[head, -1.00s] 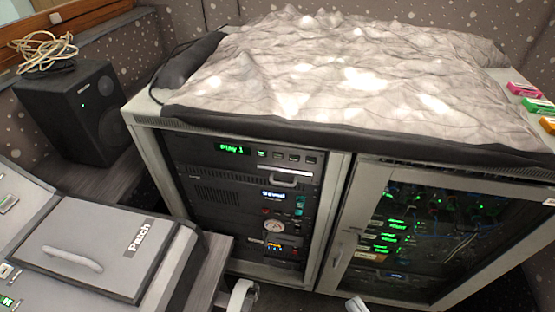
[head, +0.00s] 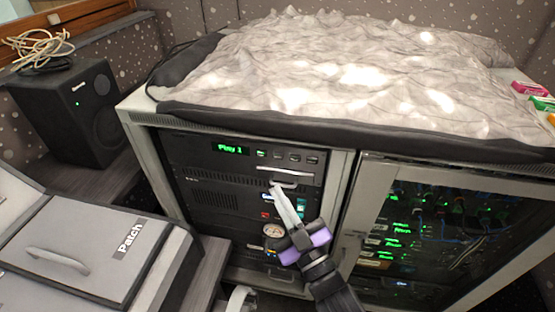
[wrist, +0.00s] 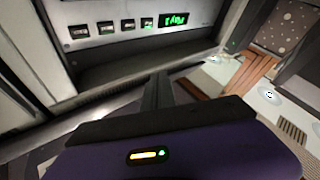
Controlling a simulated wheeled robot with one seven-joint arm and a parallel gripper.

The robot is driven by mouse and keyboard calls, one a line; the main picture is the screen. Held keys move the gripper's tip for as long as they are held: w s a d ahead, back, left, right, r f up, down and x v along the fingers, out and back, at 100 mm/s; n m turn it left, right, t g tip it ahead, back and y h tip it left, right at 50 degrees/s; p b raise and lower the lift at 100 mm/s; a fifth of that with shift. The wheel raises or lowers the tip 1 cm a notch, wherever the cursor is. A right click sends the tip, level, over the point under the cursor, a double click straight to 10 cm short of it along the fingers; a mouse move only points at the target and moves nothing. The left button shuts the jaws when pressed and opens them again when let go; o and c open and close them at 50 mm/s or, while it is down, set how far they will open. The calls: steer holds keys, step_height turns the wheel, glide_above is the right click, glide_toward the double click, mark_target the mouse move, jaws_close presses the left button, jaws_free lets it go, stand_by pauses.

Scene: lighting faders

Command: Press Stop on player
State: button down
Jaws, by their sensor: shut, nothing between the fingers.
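The player (head: 215,162) is the top unit in the left rack bay. Its green display (head: 230,149) reads "Play 1". To the right of it is a row of several small buttons (head: 293,157); the one nearest the display is lit green. My gripper (head: 275,188) is shut and empty. Its tips are in front of the rack, below the button row in the picture, and show no contact with a button. In the wrist view the player appears turned over, with its buttons (wrist: 105,28) and display (wrist: 172,19) beyond my fingers (wrist: 155,90). The button labels are too small to read.
A drawer-like unit with a pale handle (head: 290,183) sits just under the player. A glass-doored rack (head: 450,225) stands to the right. A grey crumpled cover (head: 340,75) lies on top. A desk with a "Patch" lid (head: 85,245) is at lower left, beside a speaker (head: 75,110).

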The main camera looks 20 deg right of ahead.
mark_target(278, 156)
steer(key=shift+n+y, duration=0.4)
steer(key=shift+n, duration=0.5)
steer(key=w+f, duration=0.1)
steer(key=w+a+f, duration=0.1)
steer(key=w, duration=0.1)
steer(key=shift+w+f, duration=0.25)
steer(key=shift+w+d+p, duration=0.5)
steer(key=shift+w+d, duration=0.35)
steer(key=shift+w, duration=0.35)
steer(key=shift+w+d+p, duration=0.45)
steer(key=shift+w+d, duration=0.45)
steer(key=shift+w, duration=0.25)
steer(key=shift+w+d+p, duration=0.5)
steer(key=shift+w+d, duration=0.35)
steer(key=shift+w, duration=0.35)
steer(key=shift+w, duration=0.1)
steer(key=shift+w+d, duration=0.25)
